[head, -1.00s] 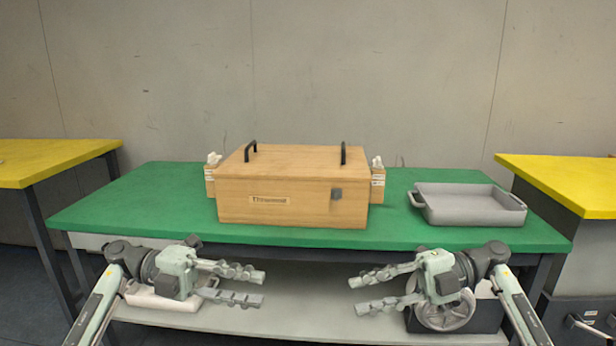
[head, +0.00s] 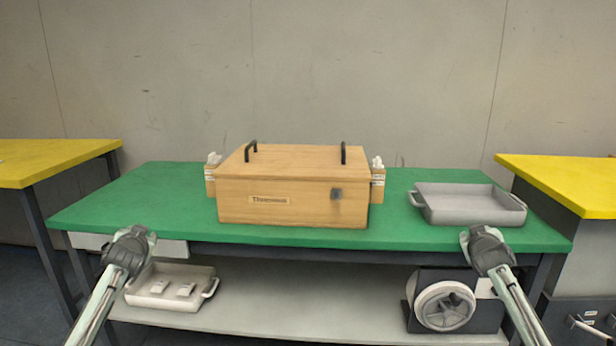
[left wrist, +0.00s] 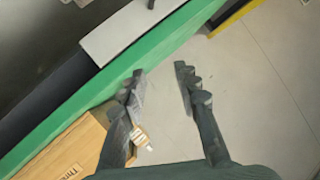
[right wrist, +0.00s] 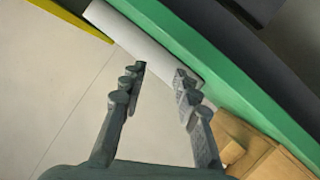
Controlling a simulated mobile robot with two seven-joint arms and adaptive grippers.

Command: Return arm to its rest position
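My left arm (head: 128,250) and right arm (head: 488,250) stand in front of the green table (head: 110,205) in the head view, at its left and right sides. Their gripper fingers do not show there. In the left wrist view my left gripper (left wrist: 160,78) is open, with nothing between its fingers. In the right wrist view my right gripper (right wrist: 158,74) is also open and empty.
A wooden box (head: 280,205) with two black handles stands mid-table. Small boxes (head: 210,182) (head: 377,186) flank it. A grey tray (head: 465,212) is at the right. The lower shelf holds a white tray (head: 207,294) and a wheel-like device (head: 444,306). Yellow tables (head: 50,158) (head: 570,180) stand either side.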

